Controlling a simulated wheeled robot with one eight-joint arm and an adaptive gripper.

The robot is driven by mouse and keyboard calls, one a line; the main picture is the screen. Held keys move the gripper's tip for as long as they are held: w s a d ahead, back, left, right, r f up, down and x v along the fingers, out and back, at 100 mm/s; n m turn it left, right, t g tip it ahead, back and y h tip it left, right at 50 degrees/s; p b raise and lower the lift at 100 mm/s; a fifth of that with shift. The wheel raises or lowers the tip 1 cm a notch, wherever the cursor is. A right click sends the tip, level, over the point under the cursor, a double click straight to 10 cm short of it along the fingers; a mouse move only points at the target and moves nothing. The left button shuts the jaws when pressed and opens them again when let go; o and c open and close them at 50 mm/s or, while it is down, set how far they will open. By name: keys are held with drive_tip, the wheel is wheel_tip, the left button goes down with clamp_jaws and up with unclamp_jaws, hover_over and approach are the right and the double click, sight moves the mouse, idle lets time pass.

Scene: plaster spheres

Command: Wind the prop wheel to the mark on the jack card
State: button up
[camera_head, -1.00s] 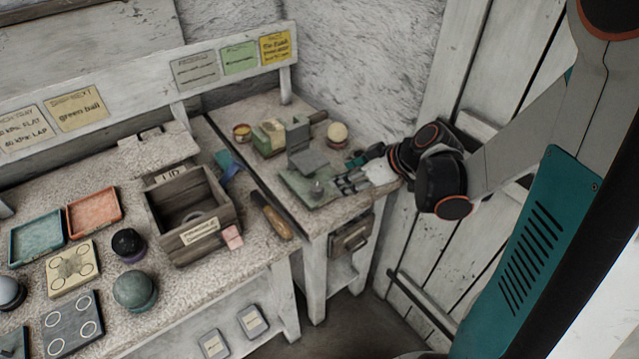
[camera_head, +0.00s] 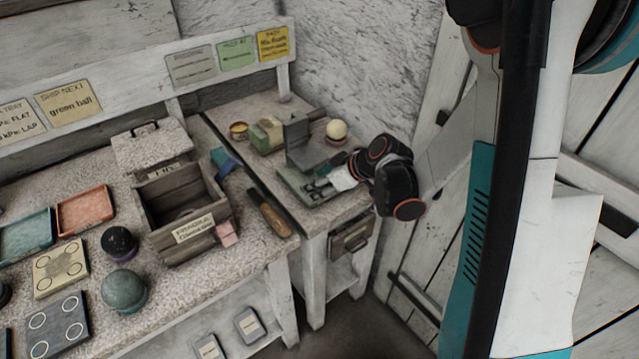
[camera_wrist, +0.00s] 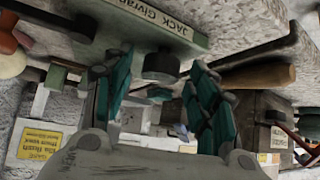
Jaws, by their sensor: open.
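The jack stands on the right-hand bench, with a green base (camera_head: 292,181) and a grey upright plate (camera_head: 298,140). In the wrist view, the base edge (camera_wrist: 165,27) carries a label starting with "JACK". A dark round knob (camera_wrist: 160,66), seemingly the prop wheel, sticks out below that label. My gripper (camera_wrist: 160,75) is open, with one teal finger on each side of the knob and gaps showing on both sides. In the head view my gripper (camera_head: 325,186) is at the jack's front right and hides the wheel. A green card (camera_head: 236,52) hangs behind; its writing is unreadable.
A pale ball (camera_head: 337,129) sits just behind my gripper. A wooden box (camera_head: 218,207) and a brown-handled tool (camera_head: 270,217) lie left of the jack. A yellow card (camera_head: 272,44) hangs at the back. A plank wall (camera_head: 425,225) stands close on the right.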

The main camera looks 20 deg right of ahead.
drive_tip(key=shift+c, duration=0.3)
drive_tip(key=c, duration=1)
drive_tip(key=m+h, duration=0.1)
drive_tip(key=m+t+h+b, duration=0.1)
drive_tip(key=shift+s+a+m, duration=0.1)
drive_tip(key=shift+a+m, duration=0.15)
drive_tip(key=shift+m, duration=0.15)
drive_tip(key=m+h, duration=0.2)
drive_tip(key=m, duration=0.1)
drive_tip(key=shift+a+t+b, duration=0.2)
drive_tip(key=shift+t+b, duration=0.15)
drive_tip(key=shift+t, duration=0.05)
drive_tip(key=m+h, duration=0.2)
drive_tip(key=m, duration=0.1)
drive_tip(key=shift+a+h+b, duration=0.15)
drive_tip(key=shift+h+b, duration=0.15)
drive_tip(key=shift+h, duration=0.1)
drive_tip(key=shift+m+g+h, duration=0.4)
drive_tip(key=shift+m+h, duration=0.8)
drive_tip(key=shift+m, duration=0.5)
drive_tip(key=shift+m, duration=0.3)
